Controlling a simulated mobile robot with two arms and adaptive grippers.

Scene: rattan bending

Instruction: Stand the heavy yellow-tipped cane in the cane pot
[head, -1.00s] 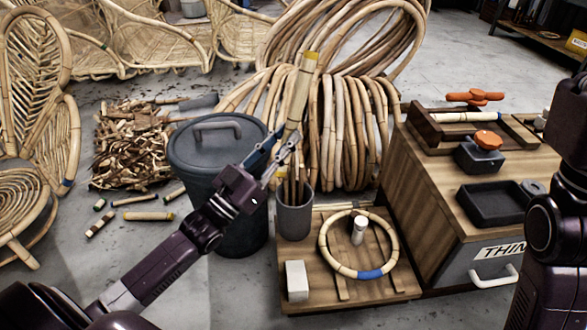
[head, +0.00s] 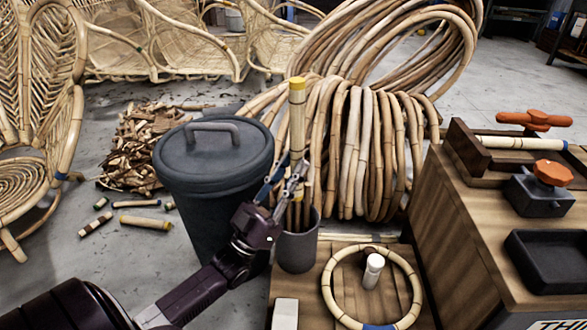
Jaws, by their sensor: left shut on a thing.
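The yellow-tipped cane (head: 297,122) stands nearly upright, its bright yellow end at the top. My left gripper (head: 289,184) is shut on its lower part. The grey cane pot (head: 297,254) is directly below, with a few thinner canes (head: 305,216) standing in it. The held cane's lower end is near the pot mouth, partly hidden by the gripper and those canes; I cannot tell whether it is inside the rim. My right gripper is not in view.
A lidded dark bin (head: 214,172) stands close left of the pot. Large rattan coils (head: 365,150) are behind it. A wooden board (head: 317,291) with a cane ring (head: 334,305) lies at front right, beside a wooden workbench (head: 453,230).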

